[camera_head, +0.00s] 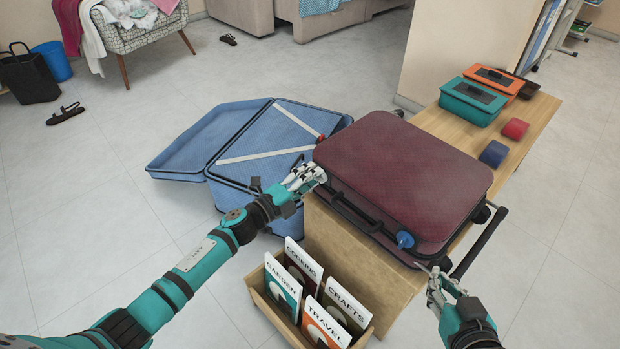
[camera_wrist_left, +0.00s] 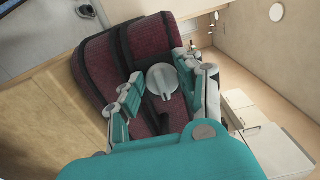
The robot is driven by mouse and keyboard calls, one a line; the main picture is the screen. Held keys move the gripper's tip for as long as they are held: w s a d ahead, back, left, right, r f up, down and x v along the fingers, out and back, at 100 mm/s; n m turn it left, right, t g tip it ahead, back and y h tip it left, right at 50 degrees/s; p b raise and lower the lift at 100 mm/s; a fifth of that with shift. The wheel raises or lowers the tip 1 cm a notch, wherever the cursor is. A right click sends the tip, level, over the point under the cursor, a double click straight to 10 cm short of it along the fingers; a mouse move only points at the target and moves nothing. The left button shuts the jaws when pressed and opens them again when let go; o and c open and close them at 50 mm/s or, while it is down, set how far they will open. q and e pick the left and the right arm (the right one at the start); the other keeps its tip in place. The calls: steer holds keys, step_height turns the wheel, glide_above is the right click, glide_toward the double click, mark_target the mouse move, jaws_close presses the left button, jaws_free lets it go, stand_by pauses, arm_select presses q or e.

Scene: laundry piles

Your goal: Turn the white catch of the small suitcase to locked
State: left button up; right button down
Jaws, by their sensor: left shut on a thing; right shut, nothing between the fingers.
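The small suitcase is maroon and lies shut on the wooden bench; its lid (camera_head: 405,170) shows in the head view and its side (camera_wrist_left: 105,75) in the left wrist view. The white catch (camera_wrist_left: 162,79) is a round knob with a raised bar, on the suitcase's side. My left gripper (camera_head: 314,177) is at the suitcase's left corner and hides the catch in the head view. In the left wrist view my left gripper (camera_wrist_left: 164,80) has its fingers on either side of the catch, shut on it. My right gripper (camera_head: 434,280) is shut and empty near the suitcase's front right corner.
A blue catch (camera_head: 404,240) is on the suitcase's front, right of its dark handle (camera_head: 355,214). An open blue suitcase (camera_head: 240,195) stands on the floor behind my left arm. A book box (camera_head: 262,303) stands below. Teal and orange boxes (camera_head: 473,102) lie on the bench (camera_head: 535,115).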

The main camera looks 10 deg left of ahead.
arm_select(q)
steer(key=o, duration=1)
steer(key=shift+o, duration=0.2)
steer(key=shift+s, duration=0.1)
steer(key=v, duration=1.2)
steer(key=shift+f, duration=0.1)
